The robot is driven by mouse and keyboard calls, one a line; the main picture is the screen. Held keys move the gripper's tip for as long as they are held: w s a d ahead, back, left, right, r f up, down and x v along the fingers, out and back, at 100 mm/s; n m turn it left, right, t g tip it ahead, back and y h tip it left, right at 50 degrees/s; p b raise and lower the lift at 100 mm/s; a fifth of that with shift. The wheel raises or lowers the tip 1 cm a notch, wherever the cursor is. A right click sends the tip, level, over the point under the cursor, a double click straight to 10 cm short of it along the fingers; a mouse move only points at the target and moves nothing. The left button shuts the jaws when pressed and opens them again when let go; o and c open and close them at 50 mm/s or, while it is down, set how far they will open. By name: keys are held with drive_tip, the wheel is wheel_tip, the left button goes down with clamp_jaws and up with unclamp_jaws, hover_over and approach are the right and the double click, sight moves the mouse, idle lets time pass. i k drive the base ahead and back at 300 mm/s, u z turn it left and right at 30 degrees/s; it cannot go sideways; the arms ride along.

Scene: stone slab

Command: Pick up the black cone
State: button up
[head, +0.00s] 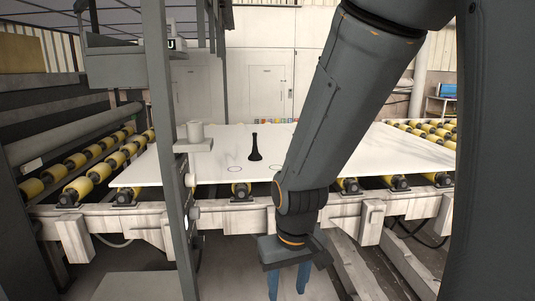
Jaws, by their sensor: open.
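The black cone (255,148) is slim with a wider base and stands upright on the white stone slab (210,144), near the middle of the head view. My gripper (289,284) hangs low at the bottom of the view, in front of the slab's near edge and below it. Its two blue fingers point down and are apart, with nothing seen between them. The fingertips run close to the bottom of the picture. The cone is clear of my gripper and fully visible, to the left of my arm.
The slab lies on a conveyor with yellow rollers (87,180) and a pale front beam (240,218). A grey upright post (165,120) stands at the left front. The slab around the cone is bare except for faint circles.

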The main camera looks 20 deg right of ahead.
sight(254, 156)
drive_tip(key=z, duration=0.55)
drive_tip(key=i, duration=3.1)
drive_tip(key=u, duration=0.4)
drive_tip(key=i, duration=0.45)
drive_tip(key=u, duration=0.1)
